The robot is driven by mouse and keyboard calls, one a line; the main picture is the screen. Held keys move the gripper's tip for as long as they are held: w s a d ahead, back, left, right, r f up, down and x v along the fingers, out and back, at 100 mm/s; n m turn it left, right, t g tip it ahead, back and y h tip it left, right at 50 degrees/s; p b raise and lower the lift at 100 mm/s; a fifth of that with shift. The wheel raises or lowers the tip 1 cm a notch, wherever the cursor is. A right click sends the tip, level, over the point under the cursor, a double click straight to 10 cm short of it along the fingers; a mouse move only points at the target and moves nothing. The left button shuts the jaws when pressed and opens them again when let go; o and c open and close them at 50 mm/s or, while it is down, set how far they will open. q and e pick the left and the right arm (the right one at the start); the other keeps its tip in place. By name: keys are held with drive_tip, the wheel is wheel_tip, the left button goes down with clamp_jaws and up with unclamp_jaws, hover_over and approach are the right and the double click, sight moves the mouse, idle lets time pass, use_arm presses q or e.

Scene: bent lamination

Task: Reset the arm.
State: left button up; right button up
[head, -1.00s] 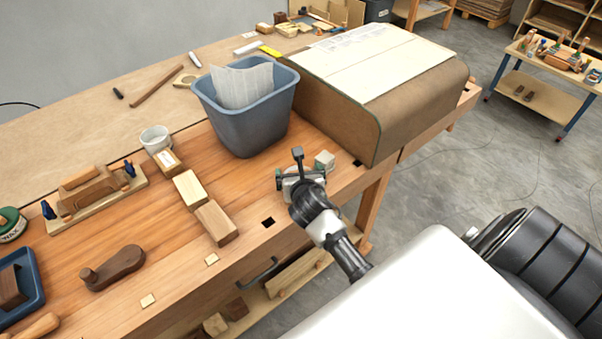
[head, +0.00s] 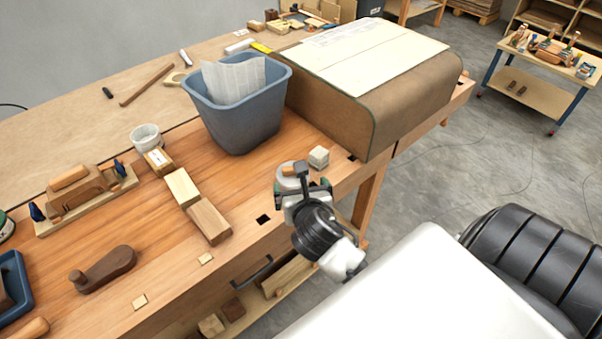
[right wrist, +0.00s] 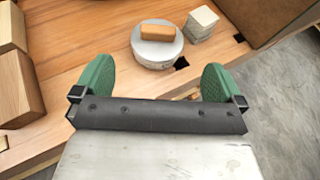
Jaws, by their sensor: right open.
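My right gripper (head: 304,190) is over the front edge of the wooden workbench (head: 165,235), and it shows large in the right wrist view (right wrist: 157,88). Its two green fingers are wide apart with nothing between them. Just beyond the fingertips, a round grey-white piece (right wrist: 157,52) with a small wooden block (right wrist: 160,32) on top stands on the bench. In the head view the gripper partly hides this round piece. My left gripper is not in view.
A blue-grey bin (head: 240,125) holding sheets stands behind the gripper. A large brown curved form (head: 400,100) with a pale sheet on top stands at the right. Wooden blocks (head: 210,222) lie to the left. Open floor lies to the right of the bench.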

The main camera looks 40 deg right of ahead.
idle(0.4)
drive_tip(key=s+a+f+m+g+y, duration=0.35)
drive_tip(key=s+m, duration=0.55)
drive_tip(key=m, duration=0.5)
drive_tip(key=s+a+f+m+g+y, duration=0.25)
drive_tip(key=s+a+m+g, duration=0.2)
drive_tip(key=s+m, duration=0.75)
wheel_tip(320, 180, down, 27)
drive_tip(key=m+g, duration=0.2)
drive_tip(key=m, duration=0.1)
drive_tip(key=s+d+f+g, duration=0.1)
drive_tip(key=s+d+f, duration=0.2)
drive_tip(key=s+f, duration=1.1)
drive_tip(key=shift+s+f+n, duration=0.15)
drive_tip(key=shift+s+n, duration=0.15)
drive_tip(key=shift+s, duration=0.1)
